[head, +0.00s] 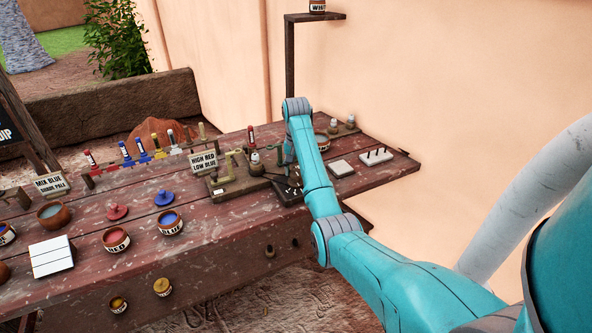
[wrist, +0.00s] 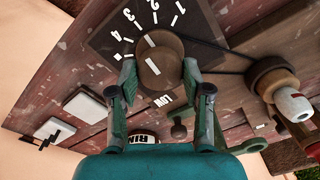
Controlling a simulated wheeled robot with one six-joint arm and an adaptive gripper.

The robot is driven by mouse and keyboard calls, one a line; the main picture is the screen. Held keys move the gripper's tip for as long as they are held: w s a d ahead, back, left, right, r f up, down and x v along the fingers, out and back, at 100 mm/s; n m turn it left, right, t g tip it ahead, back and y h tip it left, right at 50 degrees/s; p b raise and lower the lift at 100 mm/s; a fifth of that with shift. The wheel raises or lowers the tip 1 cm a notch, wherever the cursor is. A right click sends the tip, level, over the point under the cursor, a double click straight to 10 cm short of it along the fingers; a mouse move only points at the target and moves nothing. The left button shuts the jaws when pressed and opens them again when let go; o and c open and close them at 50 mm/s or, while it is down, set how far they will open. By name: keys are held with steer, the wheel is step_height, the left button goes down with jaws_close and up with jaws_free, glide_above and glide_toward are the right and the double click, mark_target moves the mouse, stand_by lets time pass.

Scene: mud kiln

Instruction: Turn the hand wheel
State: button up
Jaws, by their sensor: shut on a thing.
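The hand wheel (wrist: 158,52) is a round brown wooden knob with a white pointer line on its rim. It sits on a dark dial plate (wrist: 113,40) with white numbers and the word LOW. In the wrist view my gripper (wrist: 159,74) has one finger on each side of the wheel and is shut on it. The pointer line lies near the middle of the number arc; I cannot tell the exact number. In the head view the dial plate (head: 287,193) is partly visible under my arm, which hides the wheel.
A wooden pulley (wrist: 268,78) with a dark belt stands right of the wheel in the wrist view. A white-capped bottle (wrist: 291,103) is near it. White tiles (wrist: 88,105) lie to the left. In the head view, paint pots (head: 116,240) stand along the bench front.

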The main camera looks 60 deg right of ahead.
steer(key=n, duration=1.3)
steer(key=shift+n, duration=0.4)
stand_by(0.3)
steer(key=o, duration=1.2)
steer(key=shift+c, duration=0.2)
